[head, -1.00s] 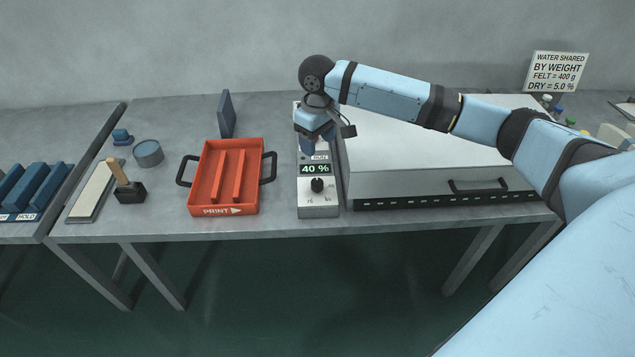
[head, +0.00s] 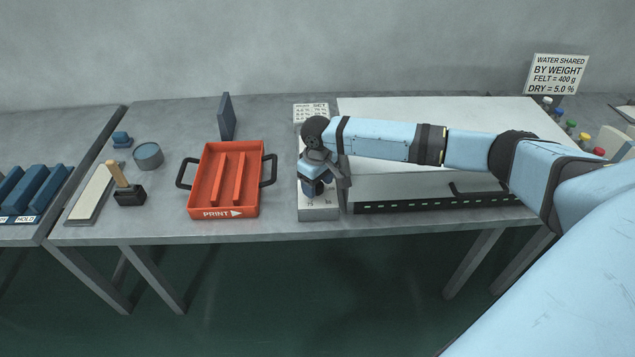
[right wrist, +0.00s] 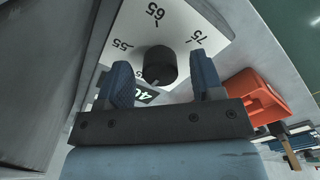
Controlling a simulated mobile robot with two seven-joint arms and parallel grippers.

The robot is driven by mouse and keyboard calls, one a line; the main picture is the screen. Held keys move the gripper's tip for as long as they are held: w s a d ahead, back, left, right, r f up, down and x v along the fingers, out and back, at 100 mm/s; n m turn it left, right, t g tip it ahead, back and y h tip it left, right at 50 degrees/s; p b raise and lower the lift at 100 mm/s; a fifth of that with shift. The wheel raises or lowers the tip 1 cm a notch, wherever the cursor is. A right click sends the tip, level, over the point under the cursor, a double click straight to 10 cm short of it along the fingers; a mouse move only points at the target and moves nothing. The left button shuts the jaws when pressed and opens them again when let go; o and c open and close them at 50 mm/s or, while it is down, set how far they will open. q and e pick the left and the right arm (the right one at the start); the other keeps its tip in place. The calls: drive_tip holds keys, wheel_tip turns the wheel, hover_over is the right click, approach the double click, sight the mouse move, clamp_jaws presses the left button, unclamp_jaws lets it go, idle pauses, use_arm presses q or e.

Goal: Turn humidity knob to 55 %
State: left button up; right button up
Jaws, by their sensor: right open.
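The black humidity knob (right wrist: 160,65) sits on a white dial panel (right wrist: 195,25) in the right wrist view, with marks 55, 65 and 75 around it. My right gripper (right wrist: 163,82) is open, with one blue finger on each side of the knob; I cannot tell whether they touch it. Part of the green display (right wrist: 148,97) shows behind the knob, reading about 40. In the head view my right gripper (head: 314,188) is over the control box (head: 319,213) and hides the knob and display. My left gripper is not in view.
A red tray (head: 225,180) marked PRINT stands left of the control box. A large white-topped cabinet (head: 430,110) with a handle is to the right, close beside the box. A stamp (head: 130,193) and a round tin (head: 148,154) lie farther left.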

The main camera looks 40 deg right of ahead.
drive_tip(key=c, duration=0.9)
drive_tip(key=shift+r+p, duration=0.2)
drive_tip(key=shift+p, duration=0.3)
drive_tip(key=m+p, duration=0.8)
drive_tip(key=p, duration=0.5)
drive_tip(key=shift+r, duration=0.15)
drive_tip(key=shift+a+m+p, duration=0.1)
drive_tip(key=shift+m+p, duration=0.7)
drive_tip(key=shift+m, duration=0.1)
drive_tip(key=shift+f+m+p, duration=0.2)
drive_tip(key=shift+m+p, duration=0.1)
drive_tip(key=shift+m, duration=1.7)
drive_tip(key=shift+w, duration=0.1)
